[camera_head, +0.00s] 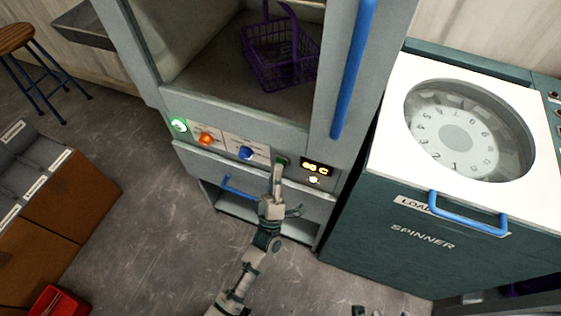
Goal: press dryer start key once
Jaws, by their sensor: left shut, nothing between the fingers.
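The dryer is a grey cabinet (240,110) with a control strip below its chamber. On the strip are a lit green button (179,125) at the left, an orange knob (206,139), a blue knob (246,153), a small dark green key (282,160) and a lit amber display (317,168). My left gripper (277,172) is shut and empty. Its fingertips are at the dark green key and cover its lower part; I cannot tell whether they touch it. Small parts at the bottom edge (372,312) may be my right gripper, mostly cut off.
A purple wire basket (280,62) stands in the dryer chamber. A blue vertical handle (352,70) is above the panel, and a blue drawer handle (238,188) is below. The spinner (400,235) stands close at the right. A red bin (55,303) is at lower left.

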